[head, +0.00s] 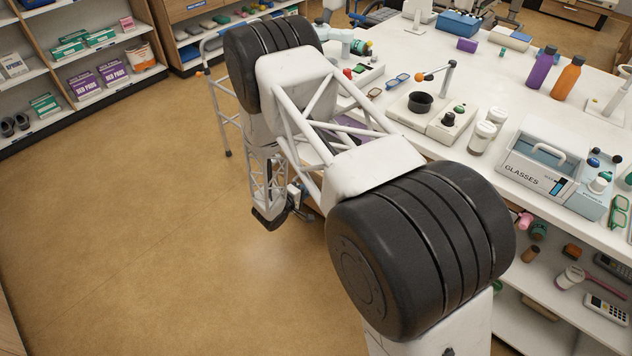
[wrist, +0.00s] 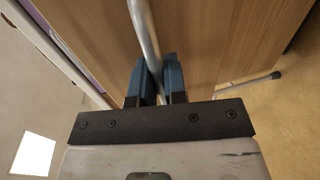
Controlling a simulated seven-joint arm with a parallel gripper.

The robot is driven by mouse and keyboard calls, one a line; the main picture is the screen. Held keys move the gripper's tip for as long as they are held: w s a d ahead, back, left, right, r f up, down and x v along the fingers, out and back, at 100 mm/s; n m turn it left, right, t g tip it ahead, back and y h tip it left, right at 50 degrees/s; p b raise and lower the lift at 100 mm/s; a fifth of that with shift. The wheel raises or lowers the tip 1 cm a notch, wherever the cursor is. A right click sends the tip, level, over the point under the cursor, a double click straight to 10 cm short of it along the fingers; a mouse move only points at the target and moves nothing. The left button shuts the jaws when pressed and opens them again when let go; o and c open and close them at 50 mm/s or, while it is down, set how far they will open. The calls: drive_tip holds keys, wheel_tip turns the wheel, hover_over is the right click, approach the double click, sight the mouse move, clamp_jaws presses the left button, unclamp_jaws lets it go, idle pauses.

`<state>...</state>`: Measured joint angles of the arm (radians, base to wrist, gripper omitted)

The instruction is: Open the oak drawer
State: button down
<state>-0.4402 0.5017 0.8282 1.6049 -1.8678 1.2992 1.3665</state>
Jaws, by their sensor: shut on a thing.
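In the wrist view the oak drawer's wooden front (wrist: 225,40) fills the upper middle. A round silver bar handle (wrist: 144,28) runs down across it. My gripper (wrist: 160,78) has its two blue fingers on either side of this bar and is shut on it. In the head view my arm hides the drawer and handle, and my fingers cannot be made out there. How far the drawer stands out cannot be told from these frames.
A white counter (head: 395,125) with many small items lies right of my arm, with stocked shelves below. A grey walking frame (head: 218,112) stands behind my arm; a metal leg with a dark tip (wrist: 250,82) shows in the wrist view. The brown floor (head: 130,220) at left is clear.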

drive_tip(key=shift+f+v, duration=0.25)
drive_tip(key=shift+v, duration=0.9)
drive_tip(key=c, duration=1.2)
unclamp_jaws()
drive_tip(key=shift+s+a, duration=0.1)
drive_tip(key=v, duration=0.7)
drive_tip(key=shift+s+a, duration=0.2)
drive_tip(key=shift+s, duration=0.05)
